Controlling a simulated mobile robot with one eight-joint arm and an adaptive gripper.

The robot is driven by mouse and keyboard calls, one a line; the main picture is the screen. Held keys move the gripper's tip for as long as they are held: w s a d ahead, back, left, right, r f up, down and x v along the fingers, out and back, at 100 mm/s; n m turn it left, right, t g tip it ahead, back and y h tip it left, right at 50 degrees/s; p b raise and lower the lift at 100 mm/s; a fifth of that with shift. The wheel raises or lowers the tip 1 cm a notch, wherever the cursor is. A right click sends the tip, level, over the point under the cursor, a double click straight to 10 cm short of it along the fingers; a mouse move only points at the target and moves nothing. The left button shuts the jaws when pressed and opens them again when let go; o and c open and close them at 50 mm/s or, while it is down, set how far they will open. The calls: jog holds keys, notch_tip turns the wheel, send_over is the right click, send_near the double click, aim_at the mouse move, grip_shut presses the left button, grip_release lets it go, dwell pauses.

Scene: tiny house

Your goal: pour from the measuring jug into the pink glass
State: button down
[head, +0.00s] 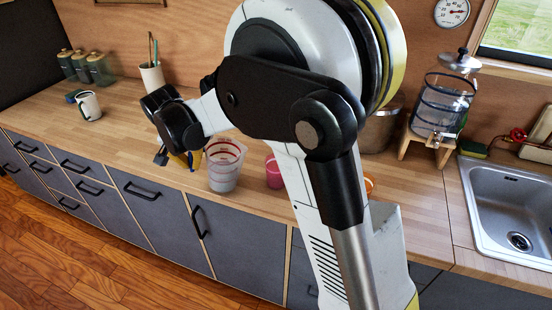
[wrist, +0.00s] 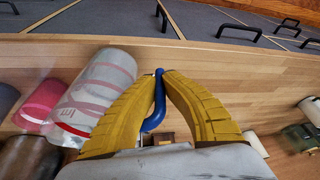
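The clear measuring jug (head: 224,165) with red markings stands upright near the counter's front edge in the head view. It also shows in the wrist view (wrist: 98,95), left of my fingers. My gripper (wrist: 160,74) has its yellow fingers drawn together on a slim blue piece (wrist: 159,100), which looks like the jug's handle; its join to the jug is hidden by the left finger. In the head view my gripper (head: 188,160) is just left of the jug. The pink glass (head: 274,172) stands to the jug's right, partly behind my arm; the wrist view also shows it (wrist: 40,101).
A white mug (head: 88,106), several dark jars (head: 82,66) and a utensil holder (head: 152,78) stand on the left of the counter. A drink dispenser (head: 442,105) and a sink (head: 512,210) are at right. A metal pot (head: 380,130) is behind my arm.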

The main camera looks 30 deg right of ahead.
jog(key=s+d+r+m+t+y+p, duration=0.1)
jog(key=s+d+r+t+y+p, duration=0.1)
jog(key=d+r+y, duration=0.5)
jog(key=shift+s+r+m+t+y, duration=0.4)
jog(key=shift+s+r+t, duration=0.3)
jog(key=shift+r+t, duration=0.65)
jog(key=shift+s+d+r, duration=0.1)
jog(key=shift+d+r, duration=0.1)
jog(key=shift+r, duration=0.1)
jog(key=shift+s+d+r+t+y, duration=0.1)
jog(key=shift+d+r+t+y, duration=0.15)
jog(key=shift+r+y, duration=0.15)
jog(key=shift+s+d+r, duration=0.15)
jog(key=shift+d+r, duration=0.15)
jog(key=shift+r, duration=0.1)
dwell(0.5)
jog(key=shift+s+d+r+m+t+y+b, duration=0.2)
jog(key=shift+s+d+r+t+y+b, duration=0.05)
jog(key=shift+d+r+t+y+b, duration=0.25)
jog(key=shift+s+d+r+m+t+y+b, duration=0.2)
jog(key=shift+d+r+t+y+b, duration=0.1)
jog(key=shift+d+r+y+b, duration=0.25)
dwell(2.0)
